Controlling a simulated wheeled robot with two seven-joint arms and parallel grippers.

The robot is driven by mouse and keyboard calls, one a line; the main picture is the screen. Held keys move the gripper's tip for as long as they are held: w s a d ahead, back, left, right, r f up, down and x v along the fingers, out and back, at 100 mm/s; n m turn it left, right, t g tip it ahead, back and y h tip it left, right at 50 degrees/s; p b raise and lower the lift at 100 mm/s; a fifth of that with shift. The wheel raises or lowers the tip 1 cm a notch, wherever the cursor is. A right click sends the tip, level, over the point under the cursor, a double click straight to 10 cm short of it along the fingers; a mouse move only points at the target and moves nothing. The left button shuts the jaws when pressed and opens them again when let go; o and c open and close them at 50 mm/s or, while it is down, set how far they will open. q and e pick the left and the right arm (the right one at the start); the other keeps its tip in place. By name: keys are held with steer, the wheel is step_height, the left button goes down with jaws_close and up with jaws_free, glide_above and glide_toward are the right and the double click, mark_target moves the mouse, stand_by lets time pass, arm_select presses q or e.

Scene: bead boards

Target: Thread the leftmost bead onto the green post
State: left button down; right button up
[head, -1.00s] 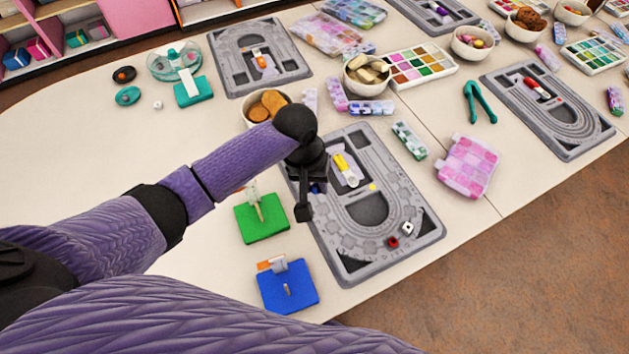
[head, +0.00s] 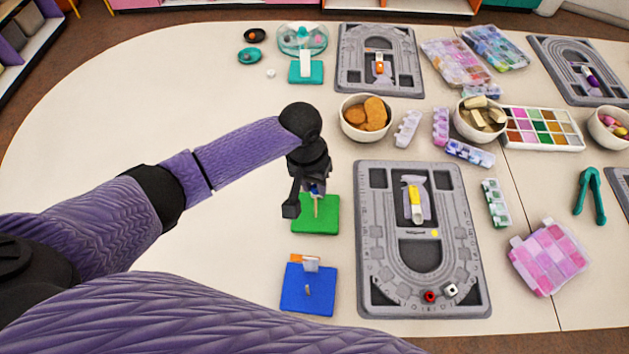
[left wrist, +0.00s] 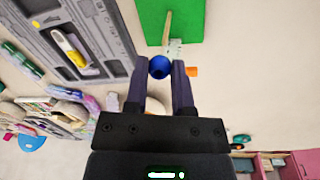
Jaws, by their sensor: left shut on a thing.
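My left gripper (head: 304,200) points down and is shut on a blue bead (left wrist: 159,67), which sits between its fingertips in the left wrist view. In the head view the blue bead (head: 318,188) shows partly behind the fingers. The left wrist view shows the green base (left wrist: 190,20) and post (left wrist: 168,28) beyond the bead, with a visible gap between bead and post. My right gripper is not in view.
A blue base (head: 300,296) with a post stands nearer. The grey bead board (head: 370,250) to the right holds a red bead (head: 430,296), a white bead (head: 451,290) and a yellow bead (head: 434,232). A bowl of biscuits (head: 350,127) stands behind. The table's left is clear.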

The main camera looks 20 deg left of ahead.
arm_select(q)
step_height(320, 180, down, 2)
steer(key=shift+b, duration=0.7)
steer(key=shift+r, duration=0.1)
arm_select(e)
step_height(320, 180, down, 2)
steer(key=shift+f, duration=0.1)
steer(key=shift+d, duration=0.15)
arm_select(q)
steer(key=shift+f, duration=0.8)
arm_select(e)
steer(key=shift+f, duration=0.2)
arm_select(q)
steer(key=shift+f+b, duration=0.55)
steer(key=shift+f, duration=0.2)
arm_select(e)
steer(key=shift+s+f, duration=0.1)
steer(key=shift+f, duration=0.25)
arm_select(q)
steer(key=shift+f, duration=0.15)
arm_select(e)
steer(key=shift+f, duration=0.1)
arm_select(q)
steer(key=shift+c, duration=2)
jaws_free()
